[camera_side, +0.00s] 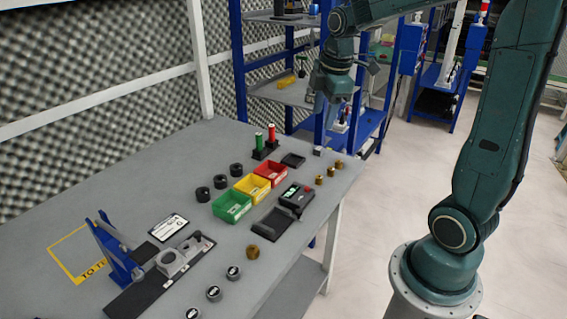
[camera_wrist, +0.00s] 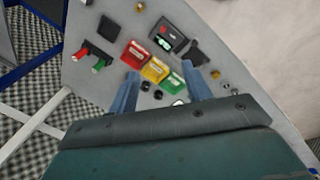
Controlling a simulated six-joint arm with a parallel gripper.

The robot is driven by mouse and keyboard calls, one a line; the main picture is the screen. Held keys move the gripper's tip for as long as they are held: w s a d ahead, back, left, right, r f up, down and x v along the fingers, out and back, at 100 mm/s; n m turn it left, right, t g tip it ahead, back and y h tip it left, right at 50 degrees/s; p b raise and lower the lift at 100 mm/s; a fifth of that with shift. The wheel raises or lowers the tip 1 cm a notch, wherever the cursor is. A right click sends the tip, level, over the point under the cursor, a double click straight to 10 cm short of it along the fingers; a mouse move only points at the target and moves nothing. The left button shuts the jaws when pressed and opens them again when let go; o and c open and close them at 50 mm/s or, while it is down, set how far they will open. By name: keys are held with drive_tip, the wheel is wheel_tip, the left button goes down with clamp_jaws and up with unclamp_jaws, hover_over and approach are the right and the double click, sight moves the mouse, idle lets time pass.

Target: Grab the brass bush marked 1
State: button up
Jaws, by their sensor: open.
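Several brass bushes stand on the grey table. Three are grouped near the far right edge in the side view, a near one (camera_side: 319,181), a middle one (camera_side: 331,172) and a far one (camera_side: 339,164). Another brass bush (camera_side: 253,252) stands alone nearer the camera. The wrist view shows one brass piece at its top edge (camera_wrist: 140,7) and one right of the fingers (camera_wrist: 214,74). I cannot read a mark on any of them. My gripper (camera_side: 326,112) is high above the table's far end, open and empty; its two fingers also show in the wrist view (camera_wrist: 160,68).
Green (camera_side: 232,206), yellow (camera_side: 253,187) and red (camera_side: 270,172) bins stand mid-table. A black device (camera_side: 296,196) and black tray (camera_side: 272,223) lie beside them. Black rings (camera_side: 203,194), red and green cylinders (camera_side: 271,134), and a blue fixture (camera_side: 118,252) stand around. Blue shelving rises behind.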

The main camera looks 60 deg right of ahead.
drive_tip(key=w+d+f+n+g, duration=0.1)
drive_tip(key=w+d+f+n, duration=0.3)
drive_tip(key=d, duration=0.4)
drive_tip(key=n+g+y, duration=0.1)
drive_tip(key=n, duration=0.3)
hover_over(331, 168)
drive_tip(key=shift+s+f, duration=0.15)
drive_tip(key=shift+f, duration=8.45)
drive_tip(key=shift+f, duration=0.1)
drive_tip(key=shift+f, duration=2.5)
drive_tip(key=shift+c, duration=0.2)
clamp_jaws()
